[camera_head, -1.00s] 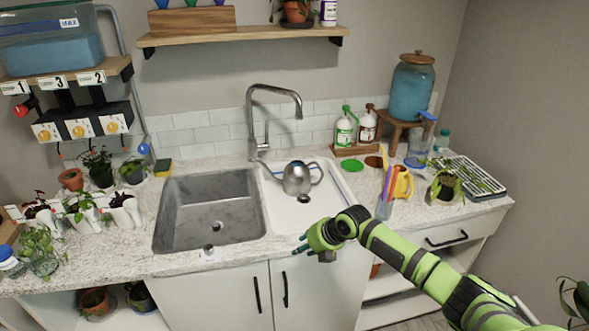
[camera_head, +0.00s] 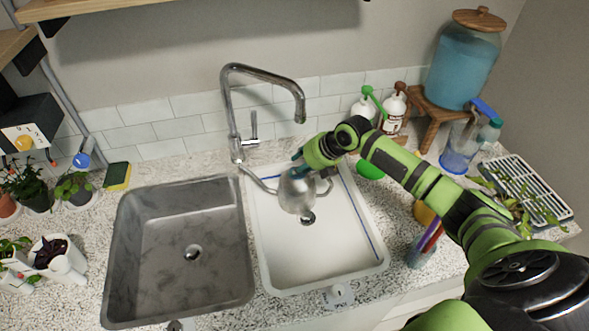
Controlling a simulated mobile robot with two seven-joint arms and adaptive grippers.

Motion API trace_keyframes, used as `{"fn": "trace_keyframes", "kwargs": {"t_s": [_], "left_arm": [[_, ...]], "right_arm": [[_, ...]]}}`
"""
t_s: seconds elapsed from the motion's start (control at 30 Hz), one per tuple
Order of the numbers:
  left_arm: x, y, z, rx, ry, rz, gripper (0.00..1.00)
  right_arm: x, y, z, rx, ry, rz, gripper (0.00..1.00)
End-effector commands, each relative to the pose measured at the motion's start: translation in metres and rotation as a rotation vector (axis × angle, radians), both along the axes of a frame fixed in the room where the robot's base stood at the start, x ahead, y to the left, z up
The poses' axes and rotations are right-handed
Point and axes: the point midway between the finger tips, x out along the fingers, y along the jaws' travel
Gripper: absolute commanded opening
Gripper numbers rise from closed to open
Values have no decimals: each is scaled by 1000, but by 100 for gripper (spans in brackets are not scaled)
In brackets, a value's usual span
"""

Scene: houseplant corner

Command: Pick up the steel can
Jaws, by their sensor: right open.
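The steel can (camera_head: 297,194) is a rounded metal watering can with a spout to the left and a handle to the right. It stands in the white basin (camera_head: 335,262), close to the drain. My right gripper (camera_head: 298,157) is open at the top of the can, with its fingertips over or beside the can's upper part. I cannot tell whether they touch it. The hand hides part of the can's top. My left gripper is not in view.
The grey sink (camera_head: 180,286) is left of the basin, and the curved faucet (camera_head: 232,110) rises behind. Soap bottles (camera_head: 393,112), a blue spray bottle (camera_head: 458,150) and a water dispenser (camera_head: 464,62) stand to the right. A yellow-green sponge (camera_head: 117,177) lies at the back left.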

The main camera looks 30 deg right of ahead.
Motion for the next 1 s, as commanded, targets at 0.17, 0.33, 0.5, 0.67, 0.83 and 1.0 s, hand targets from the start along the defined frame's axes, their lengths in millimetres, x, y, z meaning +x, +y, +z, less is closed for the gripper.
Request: {"fn": "trace_keyframes", "kwargs": {"t_s": [0.17,0.33,0.5,0.67,0.83,1.0], "left_arm": [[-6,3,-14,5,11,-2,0],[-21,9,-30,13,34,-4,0],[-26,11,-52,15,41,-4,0],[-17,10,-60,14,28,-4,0],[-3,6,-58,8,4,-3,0],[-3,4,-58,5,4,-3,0]], "right_arm": [[6,5,-14,2,0,0,40],[16,9,-29,2,0,0,40],[30,15,-50,3,-1,-1,40],[37,19,-58,1,0,-1,40],[38,19,-57,-1,1,0,40],[37,19,-57,-1,1,0,12]]}}
